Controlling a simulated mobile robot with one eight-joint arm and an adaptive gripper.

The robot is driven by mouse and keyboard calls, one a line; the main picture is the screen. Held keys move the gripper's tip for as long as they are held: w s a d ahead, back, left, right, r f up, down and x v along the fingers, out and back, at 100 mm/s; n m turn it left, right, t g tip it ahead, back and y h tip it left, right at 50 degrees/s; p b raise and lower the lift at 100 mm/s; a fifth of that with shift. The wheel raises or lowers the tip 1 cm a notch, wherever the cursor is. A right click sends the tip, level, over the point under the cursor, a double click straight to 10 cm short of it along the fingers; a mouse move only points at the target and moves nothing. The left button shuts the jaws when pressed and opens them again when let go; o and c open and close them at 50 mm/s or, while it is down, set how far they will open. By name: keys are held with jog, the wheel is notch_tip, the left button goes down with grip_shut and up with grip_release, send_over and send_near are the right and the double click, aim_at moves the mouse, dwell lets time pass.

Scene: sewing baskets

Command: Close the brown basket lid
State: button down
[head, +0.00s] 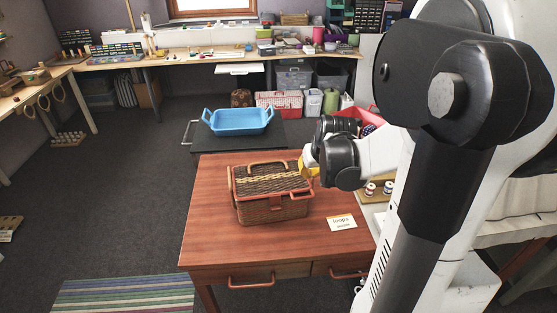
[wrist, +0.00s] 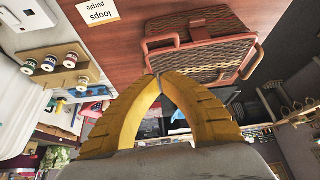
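The brown wicker basket (head: 272,211) stands on the reddish wooden table, with red-brown trim and handles. Its lid (head: 268,183), dark wicker with a pale stripe, lies over the body. I cannot tell whether it is fully down or slightly raised. In the wrist view the basket (wrist: 205,62) shows beyond my fingertips, with a red-brown handle at its left. My gripper (head: 307,168) is at the basket's right rear, close to its right end. In the wrist view my gripper (wrist: 160,76) has its yellow fingertips together, with nothing seen between them.
The wooden table (head: 215,235) has free room left of and in front of the basket. A "loops purple" card (head: 341,222) lies at its right. A blue tray (head: 238,121) stands behind on a dark surface. Thread spools (wrist: 48,64) on a wooden holder stand to the side.

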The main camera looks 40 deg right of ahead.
jog(key=b+x, duration=0.1)
jog(key=x, duration=0.2)
jog(key=s+b+x, duration=0.1)
jog(key=x, duration=0.2)
jog(key=f+b+x, duration=0.1)
jog(key=b+x, duration=0.1)
jog(key=x, duration=0.1)
jog(key=shift+s+a+f, duration=0.1)
jog(key=shift+s+a, duration=0.2)
jog(key=shift+a, duration=0.05)
jog(key=shift+s+a+f, duration=0.1)
jog(key=shift+s+f, duration=0.05)
jog(key=shift+f, duration=0.25)
jog(key=f+b, duration=0.2)
jog(key=shift+s+a+f+b, duration=0.1)
jog(key=shift+s+f+b, duration=0.15)
jog(key=shift+f+b, duration=0.15)
jog(key=shift+s+r, duration=0.1)
jog(key=shift+r, duration=0.05)
jog(key=shift+r+p, duration=0.1)
jog(key=shift+p, duration=0.2)
